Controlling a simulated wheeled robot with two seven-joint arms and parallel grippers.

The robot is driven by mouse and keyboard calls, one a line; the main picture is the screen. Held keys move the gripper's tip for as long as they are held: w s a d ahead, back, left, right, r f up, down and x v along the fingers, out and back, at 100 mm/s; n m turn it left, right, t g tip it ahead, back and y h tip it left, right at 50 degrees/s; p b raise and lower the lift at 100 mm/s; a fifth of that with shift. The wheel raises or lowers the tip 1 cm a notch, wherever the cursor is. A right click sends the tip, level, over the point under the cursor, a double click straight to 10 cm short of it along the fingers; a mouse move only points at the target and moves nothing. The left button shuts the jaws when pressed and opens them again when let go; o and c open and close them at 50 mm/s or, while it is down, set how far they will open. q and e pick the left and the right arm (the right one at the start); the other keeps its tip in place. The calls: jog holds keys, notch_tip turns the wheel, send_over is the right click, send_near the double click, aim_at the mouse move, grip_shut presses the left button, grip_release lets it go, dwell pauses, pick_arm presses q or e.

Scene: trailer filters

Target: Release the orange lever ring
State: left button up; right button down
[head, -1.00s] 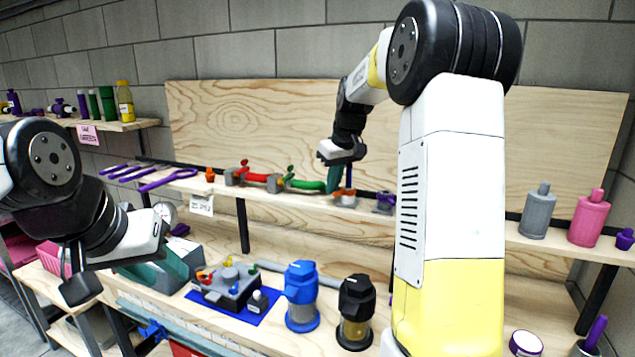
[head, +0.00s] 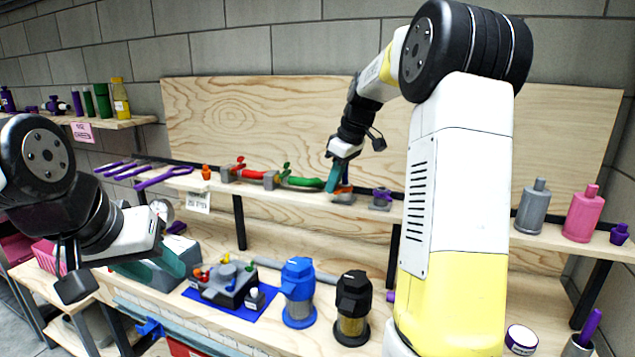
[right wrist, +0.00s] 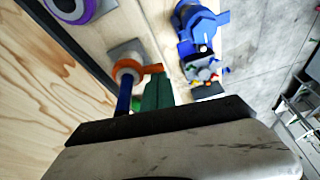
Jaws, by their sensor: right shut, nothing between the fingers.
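The orange lever ring (right wrist: 127,69) sits around a pipe fitting on a grey mount in the right wrist view, with a blue lever (right wrist: 124,97) pointing toward my gripper. In the head view its orange part (head: 343,189) shows only in part, behind my right gripper (head: 333,180). My right gripper's teal fingers are shut and empty, close beside the lever; in the right wrist view the fingers (right wrist: 156,93) are right of it. I cannot tell if they touch it. My left gripper (head: 160,262) hangs over the bench at left, its teal fingers seeming apart, with nothing seen between them.
A green-handled valve (head: 303,182) and a red one (head: 250,174) are left on the same shelf; a purple-ringed fitting (head: 381,198) is right. Below stand a blue pump (head: 298,293), a black one (head: 352,308) and a grey knobbed unit (head: 226,284).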

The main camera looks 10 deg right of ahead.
jog(key=n, duration=0.2)
jog(key=s+d+n+g, duration=0.1)
jog(key=shift+n+y, duration=0.3)
jog(key=shift+n, duration=0.1)
jog(key=n, duration=0.1)
jog(key=d+n+g, duration=0.1)
jog(key=n, duration=0.1)
jog(key=shift+s, duration=0.4)
jog(key=shift+a, duration=0.1)
jog(key=shift+w, duration=0.1)
jog(key=shift+w, duration=0.7)
jog(key=shift+a, duration=0.1)
